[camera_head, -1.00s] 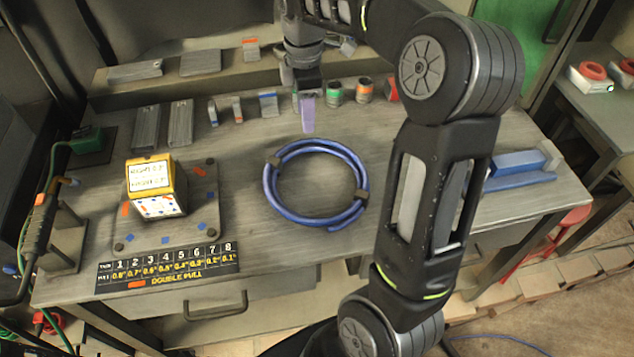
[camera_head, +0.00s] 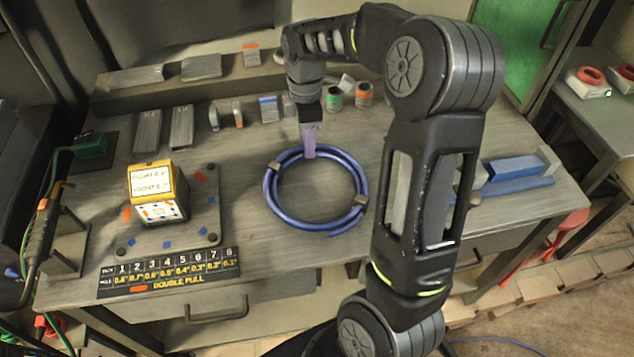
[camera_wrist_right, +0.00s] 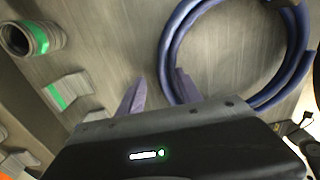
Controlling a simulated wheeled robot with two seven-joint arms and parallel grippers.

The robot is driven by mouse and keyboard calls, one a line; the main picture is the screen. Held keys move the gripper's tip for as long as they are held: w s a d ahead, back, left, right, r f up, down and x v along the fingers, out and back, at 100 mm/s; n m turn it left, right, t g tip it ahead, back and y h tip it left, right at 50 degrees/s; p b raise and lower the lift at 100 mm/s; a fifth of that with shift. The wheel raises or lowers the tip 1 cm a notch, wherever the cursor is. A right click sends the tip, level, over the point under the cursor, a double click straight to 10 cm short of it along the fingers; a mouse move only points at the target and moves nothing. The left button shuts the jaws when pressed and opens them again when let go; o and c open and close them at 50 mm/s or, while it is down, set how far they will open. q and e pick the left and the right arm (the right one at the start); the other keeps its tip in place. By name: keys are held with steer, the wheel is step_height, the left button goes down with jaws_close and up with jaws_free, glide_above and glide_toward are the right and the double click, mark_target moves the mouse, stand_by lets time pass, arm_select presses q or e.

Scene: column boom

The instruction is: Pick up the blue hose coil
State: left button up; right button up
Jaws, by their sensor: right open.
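The blue hose coil (camera_head: 318,221) lies flat on the workbench, held in a ring by two brown-grey clips. My right gripper (camera_head: 309,152) points down over the coil's far edge in the head view. There the hose coil (camera_wrist_right: 172,50) shows at the upper right, close to the right finger. I cannot tell whether that finger touches the hose. My left gripper is not in view.
A yellow box (camera_head: 157,190) stands on a plate at the left, behind a number strip (camera_head: 168,268). Several metal blocks and green- or orange-banded cylinders (camera_head: 334,99) stand behind the coil. A blue bar (camera_head: 515,187) lies at the right. Bench around the coil is clear.

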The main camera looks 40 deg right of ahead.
steer(key=shift+f, duration=0.8)
jaws_close()
steer(key=shift+r, duration=0.1)
stand_by(0.4)
